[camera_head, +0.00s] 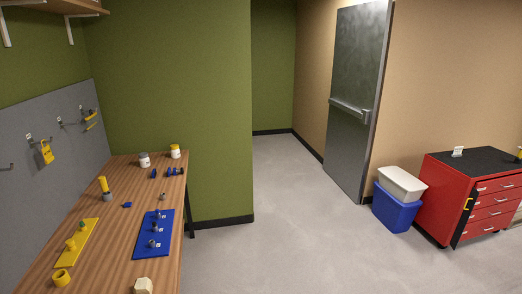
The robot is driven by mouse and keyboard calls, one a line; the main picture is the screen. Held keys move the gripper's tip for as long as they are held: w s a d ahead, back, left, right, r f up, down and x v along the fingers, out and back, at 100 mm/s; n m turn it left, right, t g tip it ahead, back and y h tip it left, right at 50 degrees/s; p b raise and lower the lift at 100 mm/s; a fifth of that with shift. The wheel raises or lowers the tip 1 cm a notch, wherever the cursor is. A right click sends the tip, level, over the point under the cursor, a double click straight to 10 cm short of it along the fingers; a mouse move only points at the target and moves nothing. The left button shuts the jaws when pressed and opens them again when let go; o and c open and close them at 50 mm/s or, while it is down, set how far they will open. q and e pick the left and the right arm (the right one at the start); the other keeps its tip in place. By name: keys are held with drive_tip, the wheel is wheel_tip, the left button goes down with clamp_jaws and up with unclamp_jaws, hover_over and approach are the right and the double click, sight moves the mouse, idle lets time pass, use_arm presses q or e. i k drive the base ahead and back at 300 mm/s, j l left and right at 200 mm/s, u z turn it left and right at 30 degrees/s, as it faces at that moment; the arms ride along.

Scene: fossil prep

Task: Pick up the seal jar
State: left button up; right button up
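Two small white jars stand upright at the far end of the wooden workbench, on the left of the head view. One jar has a grey lid (144,160). The other jar has a yellow lid (175,151) and stands a little to its right and farther back. Their labels are too small to read, so I cannot tell which is the seal jar. Neither of my grippers is in view.
The wooden workbench (112,220) carries a blue mat (148,242) with small fittings, a yellow mat (72,252), and several loose parts. A grey pegboard (30,210) borders its left. Open floor (275,230) lies right; a blue bin (392,210) and red tool cabinet (438,202) stand beyond.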

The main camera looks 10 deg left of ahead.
sight(145, 162)
drive_tip(key=i, duration=2.35)
